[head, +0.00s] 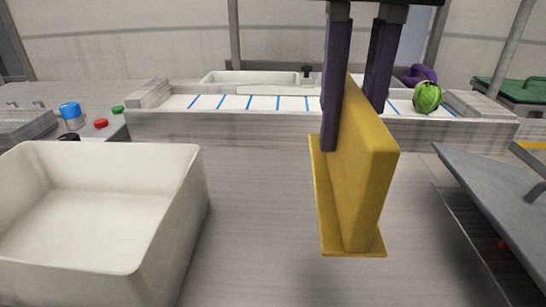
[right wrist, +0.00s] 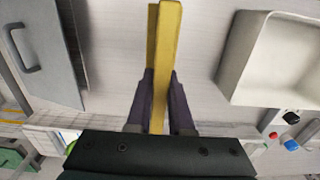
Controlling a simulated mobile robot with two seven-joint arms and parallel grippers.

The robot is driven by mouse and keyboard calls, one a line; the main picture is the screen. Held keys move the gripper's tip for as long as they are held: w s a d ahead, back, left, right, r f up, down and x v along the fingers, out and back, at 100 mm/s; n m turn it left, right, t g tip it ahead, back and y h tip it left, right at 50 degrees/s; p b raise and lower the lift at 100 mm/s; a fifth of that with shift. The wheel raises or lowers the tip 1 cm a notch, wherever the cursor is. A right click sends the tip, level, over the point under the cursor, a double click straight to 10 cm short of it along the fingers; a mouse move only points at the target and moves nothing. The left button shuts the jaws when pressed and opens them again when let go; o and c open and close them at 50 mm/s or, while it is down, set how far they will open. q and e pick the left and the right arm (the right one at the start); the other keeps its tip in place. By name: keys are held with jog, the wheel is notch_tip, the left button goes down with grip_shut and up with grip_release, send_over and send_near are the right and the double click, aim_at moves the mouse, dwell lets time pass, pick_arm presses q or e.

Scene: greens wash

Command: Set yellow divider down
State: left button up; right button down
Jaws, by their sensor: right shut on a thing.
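The yellow divider (head: 362,175) is an upright panel with a flat foot plate along its bottom. My right gripper (head: 350,115) is shut on its upper part, one dark purple finger on each side. The divider hangs over the grey worktop, with a soft shadow below it; whether its foot touches the surface I cannot tell. In the right wrist view the divider (right wrist: 168,45) runs from between the gripper fingers (right wrist: 159,95) to the top edge. My left gripper is in neither view.
A white bin (head: 160,215) stands at the left. A grey metal lid or cover (head: 495,190) is at the right. Behind is a trough (head: 250,118) with blue stripes and a green cabbage (head: 428,97). Bare worktop (head: 255,220) lies between bin and divider.

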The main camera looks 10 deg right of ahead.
aim_at(332, 216)
notch_tip(332, 216, down, 11)
jog(key=shift+r+b, duration=0.1)
jog(key=shift+b, duration=0.95)
jog(key=c, duration=0.8)
grip_release()
notch_tip(332, 216, up, 12)
jog(key=p, duration=0.3)
jog(key=shift+r, duration=0.1)
